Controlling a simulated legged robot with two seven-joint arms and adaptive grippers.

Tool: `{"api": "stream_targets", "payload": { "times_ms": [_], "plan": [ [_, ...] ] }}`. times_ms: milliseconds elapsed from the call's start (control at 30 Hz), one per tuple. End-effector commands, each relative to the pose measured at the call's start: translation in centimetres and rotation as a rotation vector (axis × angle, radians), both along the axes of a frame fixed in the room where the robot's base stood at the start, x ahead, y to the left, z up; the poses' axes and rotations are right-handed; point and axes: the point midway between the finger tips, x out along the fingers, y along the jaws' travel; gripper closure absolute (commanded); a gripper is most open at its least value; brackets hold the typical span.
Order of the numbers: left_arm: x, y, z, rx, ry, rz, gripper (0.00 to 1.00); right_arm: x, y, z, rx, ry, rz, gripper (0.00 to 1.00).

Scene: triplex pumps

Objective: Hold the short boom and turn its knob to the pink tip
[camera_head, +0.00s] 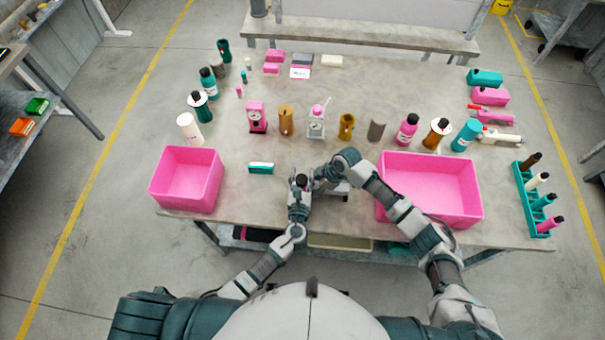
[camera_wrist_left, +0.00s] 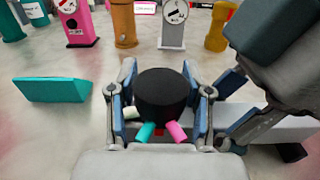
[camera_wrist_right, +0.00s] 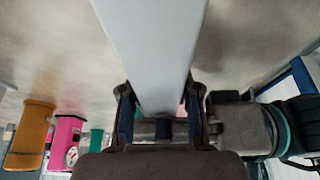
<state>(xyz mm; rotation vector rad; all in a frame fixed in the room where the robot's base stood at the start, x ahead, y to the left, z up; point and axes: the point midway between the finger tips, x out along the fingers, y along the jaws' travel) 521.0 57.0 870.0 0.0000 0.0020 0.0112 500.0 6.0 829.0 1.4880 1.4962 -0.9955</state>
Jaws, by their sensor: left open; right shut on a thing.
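The short boom is a pale grey bar (camera_wrist_right: 152,45), held between the fingers of my right gripper (camera_wrist_right: 162,112). Part of it also shows at the right in the left wrist view (camera_wrist_left: 285,130). Its black round knob (camera_wrist_left: 162,94) sits between the fingers of my left gripper (camera_wrist_left: 162,108), which is open with a finger on either side. I cannot tell whether the fingers touch it. Below the knob, a teal tip (camera_wrist_left: 146,132) and a pink tip (camera_wrist_left: 176,131) point towards the camera; a cream tip (camera_wrist_left: 131,112) points left. A small red mark lies between teal and pink.
A teal block (camera_head: 261,168) lies left of the grippers. Pink bins stand at left (camera_head: 187,204) and right (camera_head: 430,216). A pink pump (camera_head: 256,117), a grey pump (camera_head: 316,122) and several cylinders stand behind. A teal rack (camera_head: 532,200) is far right. The table middle is fairly clear.

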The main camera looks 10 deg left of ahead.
Motion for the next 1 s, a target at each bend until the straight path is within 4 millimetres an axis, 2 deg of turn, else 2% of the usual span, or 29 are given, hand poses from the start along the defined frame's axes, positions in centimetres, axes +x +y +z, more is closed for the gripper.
{"api": "stream_targets", "payload": {
  "times_ms": [300, 500, 867, 1000],
  "plan": [
    [0.32, -0.01, -0.03, 0.000, 0.001, 0.000, 0.51, -0.01, -0.06, -0.04, -0.001, 0.000, 0.000, 1.00],
    [0.30, 0.00, -0.03, 0.001, 0.000, 0.000, 0.98, 0.00, -0.07, -0.03, -0.001, 0.000, 0.000, 1.00],
    [0.25, -0.05, -0.03, 0.001, 0.000, -0.002, 1.00, 0.16, -0.16, -0.03, -0.002, -0.003, -0.005, 1.00],
    [0.31, -0.09, 0.03, 0.004, -0.003, -0.067, 1.00, 0.25, -0.20, -0.03, -0.002, -0.005, -0.006, 1.00]
  ]
}}
